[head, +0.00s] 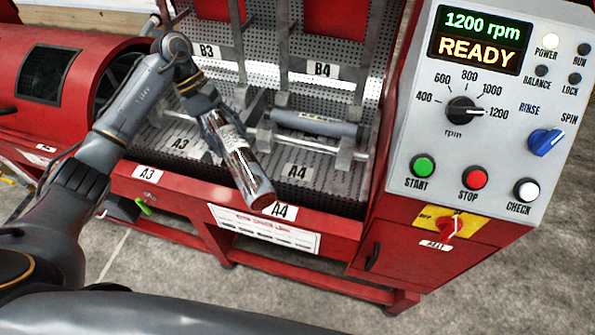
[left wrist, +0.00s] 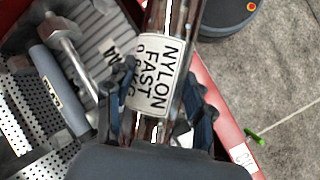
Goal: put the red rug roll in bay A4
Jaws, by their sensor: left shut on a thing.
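The red rug roll (head: 239,160) is dark red and glossy, with a white label reading "NYLON FAST" in the left wrist view (left wrist: 158,72). My left gripper (head: 222,128) is shut around it, one finger on each side of the label. The roll is tilted, its near end above the front rail by the A4 tag. My right gripper is out of view.
Bay A3 (head: 180,143) is left of A4, partly covered by my arm. The control panel (head: 500,100), reading "READY", stands close on the right. A red drum housing (head: 60,75) stands at left. Uprights rise behind the bays. Open floor lies in front.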

